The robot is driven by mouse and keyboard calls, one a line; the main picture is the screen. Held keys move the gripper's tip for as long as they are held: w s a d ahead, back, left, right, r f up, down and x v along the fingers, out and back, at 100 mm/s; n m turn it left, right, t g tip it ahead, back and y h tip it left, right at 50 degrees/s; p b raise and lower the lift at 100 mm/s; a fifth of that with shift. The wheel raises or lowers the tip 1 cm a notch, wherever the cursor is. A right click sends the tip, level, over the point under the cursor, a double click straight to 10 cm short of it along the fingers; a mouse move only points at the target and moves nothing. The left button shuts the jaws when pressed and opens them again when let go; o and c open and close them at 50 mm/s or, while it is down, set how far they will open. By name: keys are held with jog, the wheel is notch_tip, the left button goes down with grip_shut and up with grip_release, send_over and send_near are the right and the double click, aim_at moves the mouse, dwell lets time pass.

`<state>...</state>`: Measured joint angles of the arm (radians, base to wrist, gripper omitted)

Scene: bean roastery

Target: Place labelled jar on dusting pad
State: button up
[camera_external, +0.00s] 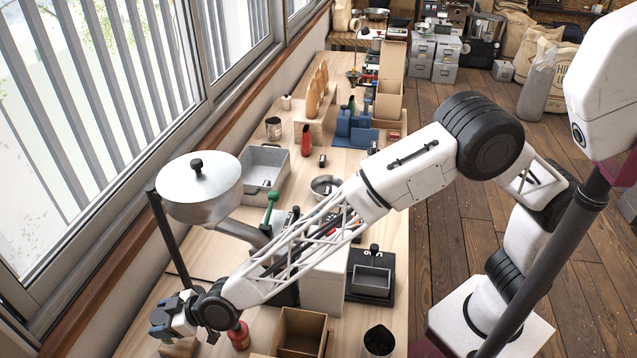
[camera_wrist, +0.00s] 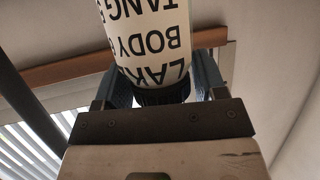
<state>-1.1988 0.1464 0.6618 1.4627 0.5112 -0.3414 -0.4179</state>
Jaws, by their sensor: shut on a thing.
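The labelled jar (camera_wrist: 150,45) fills the top middle of the wrist view. It is white with black lettering that reads upside down, and it has a dark ribbed end close to the gripper. My gripper (camera_wrist: 158,82) is shut on it, with a blue-grey finger on each side. In the external view my gripper (camera_external: 162,322) is at the lower left, over the window side of the bench; I cannot make out the jar there. I cannot identify the dusting pad with certainty in either view.
A red bottle (camera_external: 239,336) stands just right of my wrist. An open cardboard box (camera_external: 300,332) and a dark cup (camera_external: 379,341) are at the front. A black scale (camera_external: 371,272) sits near the right bench edge.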

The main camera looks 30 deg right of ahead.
jog(key=shift+f, duration=0.15)
jog(key=shift+f, duration=1.8)
jog(key=shift+f, duration=0.15)
jog(key=o, duration=1)
jog(key=shift+o, duration=0.2)
jog(key=shift+r, duration=0.2)
jog(key=v, duration=0.7)
jog(key=shift+d, duration=0.2)
